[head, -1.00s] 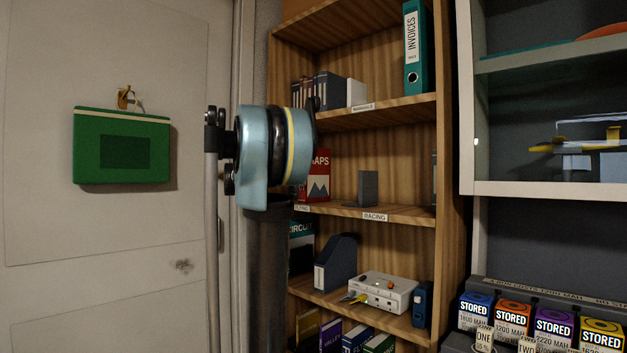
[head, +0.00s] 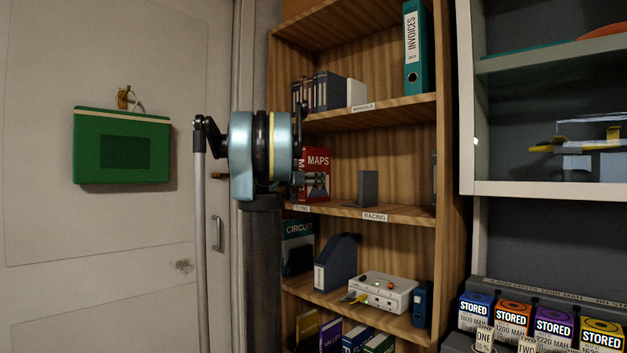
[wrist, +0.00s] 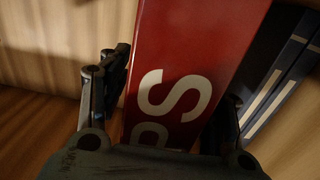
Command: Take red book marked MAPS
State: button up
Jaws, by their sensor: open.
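The red book marked MAPS (head: 317,172) stands on the middle shelf, at the left end, partly hidden behind my arm in the head view. In the wrist view the red book (wrist: 195,45) fills the middle, with white letters "PS" near its lower end. My gripper (wrist: 178,88) is open, with one finger to the left of the book and one to its right. The book lies between the fingers; I cannot tell whether either finger touches it. In the head view my gripper is mostly hidden by the arm.
Dark blue books or binders (wrist: 280,85) stand close to the right finger. A grey bookend (head: 368,188) stands further right on the same shelf, with clear board between. Shelf boards lie above and below. A door with a green pouch (head: 121,146) is at the left.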

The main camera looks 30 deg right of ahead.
jog(key=shift+w+d, duration=0.1)
jog(key=shift+d, duration=0.35)
grip_shut()
